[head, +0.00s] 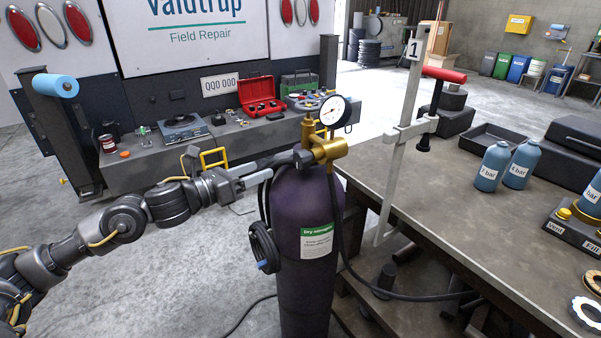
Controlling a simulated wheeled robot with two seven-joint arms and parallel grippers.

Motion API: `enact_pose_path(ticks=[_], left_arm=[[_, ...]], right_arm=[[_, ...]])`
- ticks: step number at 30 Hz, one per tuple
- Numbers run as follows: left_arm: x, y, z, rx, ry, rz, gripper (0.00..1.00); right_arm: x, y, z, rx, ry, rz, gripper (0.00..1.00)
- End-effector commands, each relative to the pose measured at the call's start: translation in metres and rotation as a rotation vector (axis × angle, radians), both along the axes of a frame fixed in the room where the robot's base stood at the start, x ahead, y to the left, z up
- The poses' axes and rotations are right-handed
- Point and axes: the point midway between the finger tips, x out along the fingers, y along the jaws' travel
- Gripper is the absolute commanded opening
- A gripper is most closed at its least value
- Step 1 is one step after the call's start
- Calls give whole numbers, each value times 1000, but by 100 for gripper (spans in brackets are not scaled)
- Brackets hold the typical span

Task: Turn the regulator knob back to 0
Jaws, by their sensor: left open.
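The brass regulator (326,150) sits on top of a dark purple gas cylinder (302,210) labelled "Dry nitrogen". A round white dial gauge (335,111) stands above it; its reading is too small to tell. A dark knob (303,156) appears to stick out on the regulator's left side. Any marks on the knob cannot be made out. My left gripper (278,167) is open, with its fingers pointing right at the knob side. The fingertips are close to the knob; I cannot tell whether they touch it. My right gripper is not in view.
A black hose (336,225) runs down from the regulator toward the workbench (413,178) on the right. Blue bottles (492,166) stand on the bench. A coiled cable (263,247) hangs on the cylinder's left.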

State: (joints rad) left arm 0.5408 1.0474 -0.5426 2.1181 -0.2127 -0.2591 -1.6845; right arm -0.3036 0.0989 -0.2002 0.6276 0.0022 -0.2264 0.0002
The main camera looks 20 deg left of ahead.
Motion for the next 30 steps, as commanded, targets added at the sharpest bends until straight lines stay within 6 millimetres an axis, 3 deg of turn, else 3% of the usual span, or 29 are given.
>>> enact_pose_path(ticks=[1, 4, 11, 17, 24, 30], left_arm=[[-17, -11, 10, 95, -76, -42, 59], [-40, -25, 25, 229, -189, -95, 59], [-54, -35, 33, 310, -258, -128, 59], [-41, -45, 37, 302, -257, -126, 59], [-7, -76, 38, 302, -255, -126, 59], [16, -95, 36, 302, -255, -124, 59]], right_arm=[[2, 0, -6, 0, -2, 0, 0], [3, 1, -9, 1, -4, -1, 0], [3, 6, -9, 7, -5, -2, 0], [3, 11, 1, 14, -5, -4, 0], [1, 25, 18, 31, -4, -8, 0], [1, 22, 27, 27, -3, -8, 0]])
